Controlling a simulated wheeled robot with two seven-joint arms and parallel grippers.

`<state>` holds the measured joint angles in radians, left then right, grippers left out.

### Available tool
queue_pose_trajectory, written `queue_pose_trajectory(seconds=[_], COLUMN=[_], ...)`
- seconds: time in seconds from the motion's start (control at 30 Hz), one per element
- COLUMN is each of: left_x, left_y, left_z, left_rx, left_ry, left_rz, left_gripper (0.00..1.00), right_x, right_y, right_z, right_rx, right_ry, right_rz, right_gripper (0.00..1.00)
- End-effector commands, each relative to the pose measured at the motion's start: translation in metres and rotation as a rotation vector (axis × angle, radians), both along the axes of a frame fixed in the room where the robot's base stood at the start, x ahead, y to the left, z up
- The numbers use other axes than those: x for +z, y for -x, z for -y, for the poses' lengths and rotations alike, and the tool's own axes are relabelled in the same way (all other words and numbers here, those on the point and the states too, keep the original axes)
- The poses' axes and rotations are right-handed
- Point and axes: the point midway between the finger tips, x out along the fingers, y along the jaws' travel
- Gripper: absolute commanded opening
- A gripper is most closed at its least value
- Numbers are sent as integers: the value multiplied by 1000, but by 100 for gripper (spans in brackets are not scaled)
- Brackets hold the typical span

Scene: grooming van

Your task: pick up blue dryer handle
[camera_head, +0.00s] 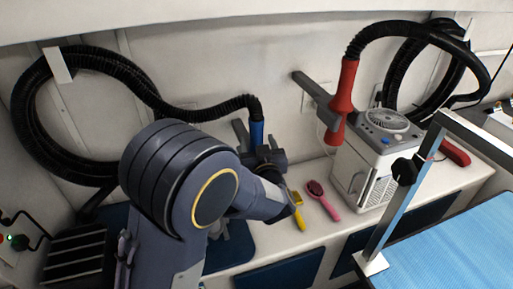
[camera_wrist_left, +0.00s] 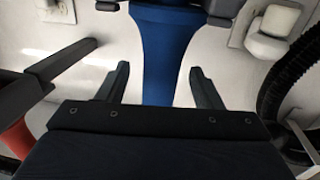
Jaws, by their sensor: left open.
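The blue dryer handle (camera_head: 257,133) hangs upright at the end of a black hose, beside a dark wall bracket (camera_head: 240,131). My left gripper (camera_head: 268,157) is at the handle's lower part in the head view, where my own arm hides some of it. In the left wrist view, the blue handle (camera_wrist_left: 167,50) runs down between the two spread fingers of my left gripper (camera_wrist_left: 160,88). A gap shows on each side of it. The handle's lower end is hidden behind the gripper body. My right gripper is not in view.
A red dryer handle (camera_head: 342,100) hangs at another bracket (camera_head: 314,92) to the right, above a white dryer box (camera_head: 372,160). A yellow brush (camera_head: 298,212) and a pink brush (camera_head: 323,200) lie on the counter. A blue-topped table (camera_head: 455,245) stands front right.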

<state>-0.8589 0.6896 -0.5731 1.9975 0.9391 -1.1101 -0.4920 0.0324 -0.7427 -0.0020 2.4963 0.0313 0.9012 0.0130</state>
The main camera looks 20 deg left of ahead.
Motion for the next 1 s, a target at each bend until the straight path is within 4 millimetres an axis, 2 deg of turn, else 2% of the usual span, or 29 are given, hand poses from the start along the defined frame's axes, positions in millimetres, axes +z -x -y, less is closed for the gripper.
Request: queue_pose_trajectory(seconds=[0.13, 0.37, 0.77, 1.0], left_x=[1, 0, 0, 2], left_y=[-14, -16, -15, -16], left_z=[-7, -8, -7, -7], left_rx=[1, 0, 0, 0], left_ry=[-1, 1, 1, 1], left_rz=[0, 0, 0, 4], left_gripper=[60, 60, 10, 8], right_x=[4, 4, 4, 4], right_y=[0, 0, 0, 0], right_z=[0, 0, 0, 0], right_rx=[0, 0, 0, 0], right_ry=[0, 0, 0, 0], right_rz=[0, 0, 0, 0], right_gripper=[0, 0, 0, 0])
